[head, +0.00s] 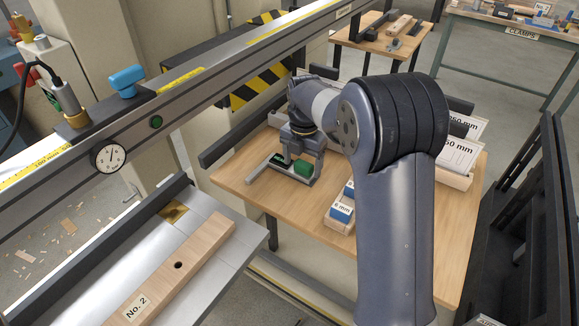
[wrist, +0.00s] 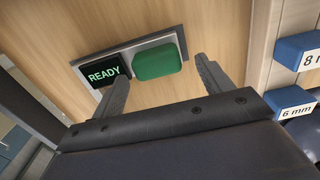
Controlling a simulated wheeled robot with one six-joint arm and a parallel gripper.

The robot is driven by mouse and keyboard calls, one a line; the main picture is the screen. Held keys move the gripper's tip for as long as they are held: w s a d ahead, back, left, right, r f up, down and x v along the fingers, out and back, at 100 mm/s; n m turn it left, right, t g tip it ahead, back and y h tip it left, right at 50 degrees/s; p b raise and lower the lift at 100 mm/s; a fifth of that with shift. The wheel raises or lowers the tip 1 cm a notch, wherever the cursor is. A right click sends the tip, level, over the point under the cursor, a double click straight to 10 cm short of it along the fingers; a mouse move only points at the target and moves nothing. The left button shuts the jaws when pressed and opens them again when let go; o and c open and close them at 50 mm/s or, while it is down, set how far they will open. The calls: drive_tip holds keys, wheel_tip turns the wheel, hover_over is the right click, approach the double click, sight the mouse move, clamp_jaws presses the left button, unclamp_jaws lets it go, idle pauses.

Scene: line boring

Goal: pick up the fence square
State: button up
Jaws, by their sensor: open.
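No thing in view can be told for certain as the fence square. My gripper (head: 303,165) is open, pointing down over the wooden table. In the wrist view its fingertips (wrist: 163,70) are spread on either side of a green block (wrist: 158,62). The block sits on a grey-edged plate (wrist: 128,48) beside a dark READY sign (wrist: 104,73). I cannot tell whether the fingers touch the block. A small brass-coloured piece (head: 173,212) lies against the dark fence on the metal bed; its shape is unclear.
Blue-topped blocks (head: 342,212) marked in mm stand right of my gripper on the wooden table (head: 290,215). White-labelled blocks (head: 458,155) stand behind my arm. A drilled board marked No. 2 (head: 185,262) lies on the metal bed. A long rail (head: 225,75) crosses the left.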

drive_tip(key=shift+w+f, duration=0.15)
drive_tip(key=shift+f, duration=0.45)
drive_tip(key=c, duration=1.4)
